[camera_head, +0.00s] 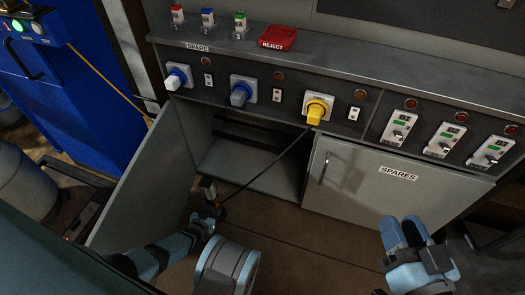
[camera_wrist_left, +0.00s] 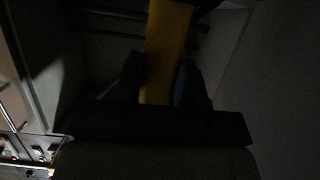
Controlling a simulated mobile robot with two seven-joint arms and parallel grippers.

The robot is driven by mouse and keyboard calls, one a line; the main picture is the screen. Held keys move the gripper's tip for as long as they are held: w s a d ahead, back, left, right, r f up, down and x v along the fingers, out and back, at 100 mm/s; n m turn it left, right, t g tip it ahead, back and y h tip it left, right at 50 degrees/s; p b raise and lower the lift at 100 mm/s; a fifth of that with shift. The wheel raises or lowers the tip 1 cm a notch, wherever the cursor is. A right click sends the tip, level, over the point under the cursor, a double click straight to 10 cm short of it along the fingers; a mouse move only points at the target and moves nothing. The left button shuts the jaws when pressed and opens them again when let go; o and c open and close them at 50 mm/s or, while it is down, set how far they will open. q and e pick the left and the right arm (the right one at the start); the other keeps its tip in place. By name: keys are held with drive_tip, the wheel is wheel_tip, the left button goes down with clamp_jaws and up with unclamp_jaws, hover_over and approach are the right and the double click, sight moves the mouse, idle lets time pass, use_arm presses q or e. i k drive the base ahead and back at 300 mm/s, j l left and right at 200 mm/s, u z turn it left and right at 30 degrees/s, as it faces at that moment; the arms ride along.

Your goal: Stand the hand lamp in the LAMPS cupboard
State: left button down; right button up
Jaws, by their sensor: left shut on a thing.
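My left gripper (camera_head: 208,205) is low in front of the open cupboard (camera_head: 250,160), beside its swung-out door (camera_head: 150,180). It is shut on the hand lamp (camera_head: 208,187), which shows only as a small part at the fingertips. In the left wrist view a yellow-orange length of the hand lamp (camera_wrist_left: 168,50) stands between the dark fingers; the picture is very dark and its ends are hidden. No LAMPS label is readable. My right gripper (camera_head: 405,233) is at the lower right, away from the cupboard, with nothing visible in it; its finger gap is unclear.
A shut door marked SPARES (camera_head: 385,185) is right of the open cupboard. A thin black line, perhaps a cord (camera_head: 265,167), slants across the opening. The panel above carries knobs (camera_head: 317,108), switches and a red REJECT tray (camera_head: 278,39). A blue cabinet (camera_head: 85,90) is at left.

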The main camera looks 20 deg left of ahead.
sight(246, 159)
drive_tip(key=i+j, duration=0.1)
drive_tip(key=i, duration=0.85)
